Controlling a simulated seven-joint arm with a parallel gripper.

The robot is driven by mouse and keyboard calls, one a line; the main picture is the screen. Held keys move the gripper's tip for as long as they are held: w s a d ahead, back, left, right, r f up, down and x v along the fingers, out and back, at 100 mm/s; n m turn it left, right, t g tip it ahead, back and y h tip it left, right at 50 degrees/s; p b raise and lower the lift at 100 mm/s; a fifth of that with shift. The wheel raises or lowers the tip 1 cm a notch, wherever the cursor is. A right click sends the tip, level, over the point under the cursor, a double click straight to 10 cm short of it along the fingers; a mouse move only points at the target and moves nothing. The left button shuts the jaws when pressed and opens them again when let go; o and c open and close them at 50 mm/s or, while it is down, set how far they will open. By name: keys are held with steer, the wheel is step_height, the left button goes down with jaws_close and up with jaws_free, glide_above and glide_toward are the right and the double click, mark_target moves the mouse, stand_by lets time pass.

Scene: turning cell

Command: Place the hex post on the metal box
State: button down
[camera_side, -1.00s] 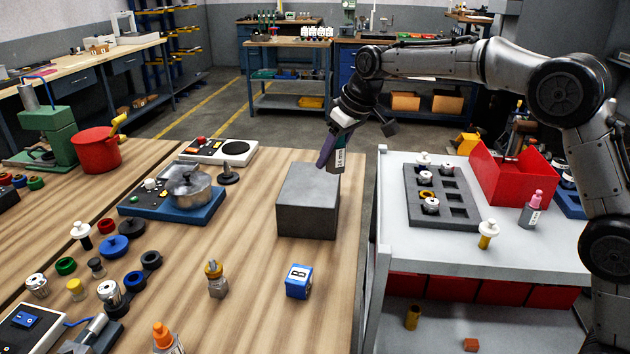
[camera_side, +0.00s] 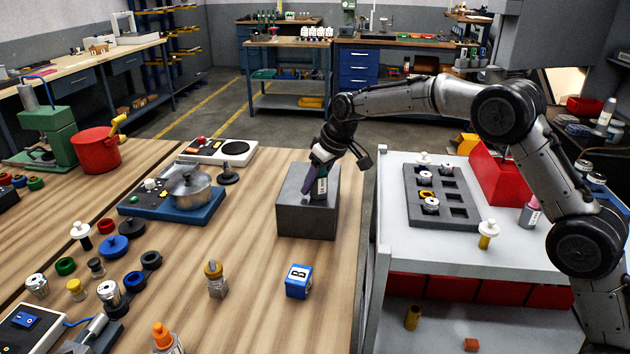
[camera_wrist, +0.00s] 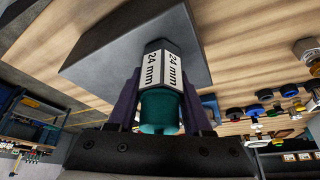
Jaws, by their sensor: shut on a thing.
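The hex post (camera_side: 321,189) is dark with a white label; in the wrist view the post (camera_wrist: 158,68) shows "24 mm" on two faces and a teal section nearer my palm. My gripper (camera_side: 313,185) is shut on it, with a purple finger on each side in the wrist view. The grey metal box (camera_side: 305,219) stands on the wooden table, and the box (camera_wrist: 130,45) also shows in the wrist view. The post is upright with its lower end over the box top. Whether it touches the top I cannot tell.
A blue "B" block (camera_side: 299,282) and a brass-topped fitting (camera_side: 216,280) stand in front of the box. A dark peg (camera_side: 228,174) and a pot (camera_side: 188,190) on a blue base are to the left. A white cart (camera_side: 470,255) with a grey tray stands right.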

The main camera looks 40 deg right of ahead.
steer(key=shift+w+r, duration=0.1)
steer(key=shift+c, duration=1.6)
jaws_free()
steer(key=shift+f, duration=0.25)
steer(key=v, duration=1.2)
steer(key=shift+r, duration=0.2)
steer(key=s+d+r+m, duration=0.1)
steer(key=s+r, duration=0.1)
steer(key=s, duration=0.9)
steer(key=s+d+r, duration=0.2)
steer(key=s+r, duration=0.1)
steer(key=s, duration=0.9)
steer(key=s+f, duration=0.4)
steer(key=s, duration=0.5)
steer(key=s+d+f+m+t+h, duration=0.1)
steer(key=s+f, duration=0.3)
steer(key=s, duration=0.4)
steer(key=shift+s+d+f+m, duration=0.2)
steer(key=shift+s+f+m, duration=0.1)
steer(key=shift+s+f, duration=0.1)
